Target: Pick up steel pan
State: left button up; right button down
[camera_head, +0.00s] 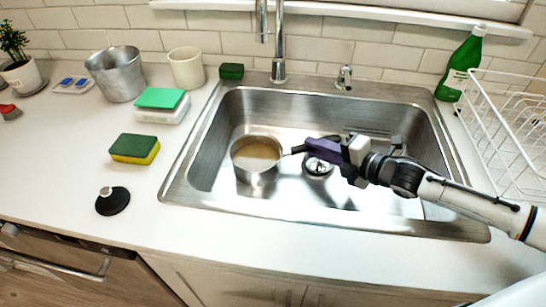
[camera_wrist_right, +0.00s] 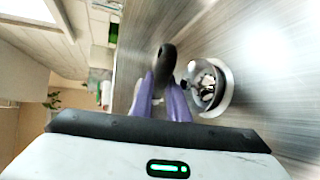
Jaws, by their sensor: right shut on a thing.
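The steel pan (camera_head: 257,172) is in the left half of the sink basin, with brownish contents or a brown inside. Its dark handle (camera_head: 298,149) points right toward my right gripper (camera_head: 312,148). The gripper's purple fingers are shut on this handle. In the right wrist view, the dark handle end (camera_wrist_right: 166,56) shows between the purple fingertips (camera_wrist_right: 164,88); the pan's bowl cannot be made out there. I cannot tell whether the pan rests on the basin floor or hangs just above it. My left gripper is not in view.
The steel sink (camera_head: 330,222) has walls around the pan, with a faucet (camera_head: 279,70) behind. The drain (camera_head: 318,167) lies beneath the gripper. A white rack (camera_head: 505,130) and green bottle (camera_head: 462,65) stand right. Sponges (camera_head: 134,149), a metal bucket (camera_head: 116,74) and a black stopper (camera_head: 113,203) stand left.

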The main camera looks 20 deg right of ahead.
jog(key=shift+f, duration=0.1)
dwell(0.5)
jog(key=shift+r, duration=0.2)
jog(key=shift+r, duration=0.15)
jog(key=shift+r+p, duration=0.35)
jog(key=shift+r, duration=4.55)
jog(key=shift+w+r, duration=0.1)
